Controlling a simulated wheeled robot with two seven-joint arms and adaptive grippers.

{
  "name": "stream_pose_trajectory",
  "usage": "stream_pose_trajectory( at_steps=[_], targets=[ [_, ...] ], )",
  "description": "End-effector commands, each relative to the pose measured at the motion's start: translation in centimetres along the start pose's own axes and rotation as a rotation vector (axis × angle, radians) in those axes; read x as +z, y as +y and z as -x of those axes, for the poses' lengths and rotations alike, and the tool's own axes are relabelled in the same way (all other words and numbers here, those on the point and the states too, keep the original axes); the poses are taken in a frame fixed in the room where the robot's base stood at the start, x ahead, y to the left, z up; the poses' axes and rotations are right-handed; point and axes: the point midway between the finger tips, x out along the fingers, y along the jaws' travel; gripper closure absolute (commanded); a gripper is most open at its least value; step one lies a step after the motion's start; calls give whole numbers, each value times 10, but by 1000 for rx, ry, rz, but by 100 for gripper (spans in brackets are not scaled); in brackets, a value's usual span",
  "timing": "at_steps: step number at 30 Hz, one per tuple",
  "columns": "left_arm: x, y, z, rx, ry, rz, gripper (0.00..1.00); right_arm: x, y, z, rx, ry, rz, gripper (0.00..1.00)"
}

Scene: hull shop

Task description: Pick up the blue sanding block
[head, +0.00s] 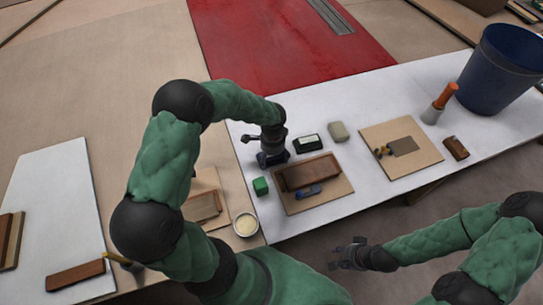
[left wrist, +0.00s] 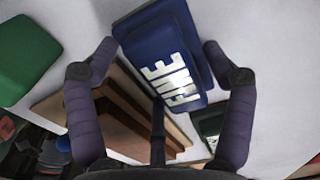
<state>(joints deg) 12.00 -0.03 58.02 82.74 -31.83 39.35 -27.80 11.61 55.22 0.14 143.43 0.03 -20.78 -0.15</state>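The blue sanding block (left wrist: 165,55), lettered "FINE", lies between the two fingers of my left gripper (left wrist: 160,48) in the left wrist view. The fingers are spread, with a visible gap on each side of the block. In the head view my left gripper (head: 268,152) is low over the white table, left of the brown wooden piece, and largely hides the block. My right gripper (head: 343,256) hangs in front of the table's near edge, empty, with its fingers apart.
A green cube (head: 260,186), a dark green box (head: 308,143) and a board with a brown wooden piece (head: 310,172) surround my left gripper. A greyish block (head: 338,132), a scraper board (head: 425,155) and a blue bucket (head: 497,70) stand farther right. A round tin (head: 246,225) is nearer.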

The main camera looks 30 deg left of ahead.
Motion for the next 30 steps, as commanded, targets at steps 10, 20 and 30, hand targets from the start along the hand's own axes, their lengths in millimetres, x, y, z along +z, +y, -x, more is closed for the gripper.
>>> stream_pose_trajectory(
  at_steps=[10,20,30],
  targets=[
    [0,1,2,2,-1,0,54,0,0,1,0,0,0,60],
    [-1,5,41,-1,0,-1,54,1,-7,19,0,0,0,60],
    [-5,71,103,0,-1,-7,54,2,-15,41,0,0,0,60]
  ],
)
